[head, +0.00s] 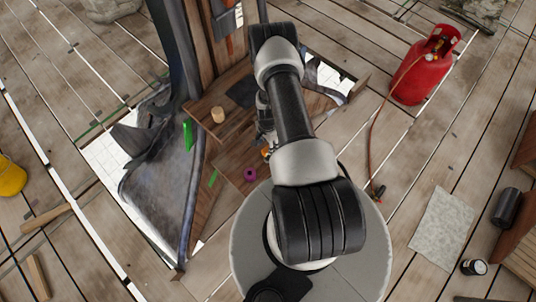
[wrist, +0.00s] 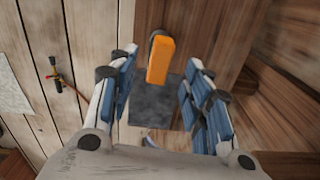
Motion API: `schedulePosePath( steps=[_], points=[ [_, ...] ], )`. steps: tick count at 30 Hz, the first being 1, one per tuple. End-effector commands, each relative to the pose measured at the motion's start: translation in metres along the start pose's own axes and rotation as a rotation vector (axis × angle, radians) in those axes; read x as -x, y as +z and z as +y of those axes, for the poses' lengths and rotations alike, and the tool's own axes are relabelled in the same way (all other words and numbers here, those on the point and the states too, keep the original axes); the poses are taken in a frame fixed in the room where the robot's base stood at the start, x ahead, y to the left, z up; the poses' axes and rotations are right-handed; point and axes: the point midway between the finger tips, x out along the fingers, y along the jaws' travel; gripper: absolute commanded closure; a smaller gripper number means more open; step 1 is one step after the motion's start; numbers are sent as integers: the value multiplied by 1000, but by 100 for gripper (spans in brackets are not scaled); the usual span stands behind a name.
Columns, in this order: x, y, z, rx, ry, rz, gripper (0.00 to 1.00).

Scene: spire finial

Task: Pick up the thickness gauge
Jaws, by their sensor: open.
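An orange, block-shaped item (wrist: 160,60) with a dark end shows in the wrist view, and I take it for the thickness gauge. It lies by a dark grey sheet (wrist: 152,103), between the lines of my fingers. My gripper (wrist: 164,66) is open, with its blue-padded fingers on either side of the item in the picture and nothing held. I cannot tell the height left between them. In the head view my gripper (head: 265,128) is mostly hidden behind my arm, and a small orange patch (head: 266,152) shows just below it.
Folded grey sheet metal (head: 160,185) lies left. A red gas cylinder (head: 425,68) with a hose stands right. Deck planks between are mostly clear.

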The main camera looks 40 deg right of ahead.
Motion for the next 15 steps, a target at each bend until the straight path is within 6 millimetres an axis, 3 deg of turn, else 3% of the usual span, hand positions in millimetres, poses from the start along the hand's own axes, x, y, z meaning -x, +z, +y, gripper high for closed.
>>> schedulePosePath(
  steps=[9,15],
  points=[
    [-44,-2,0,0,2,-1,55],
    [-52,-3,0,0,0,1,55]
  ],
)
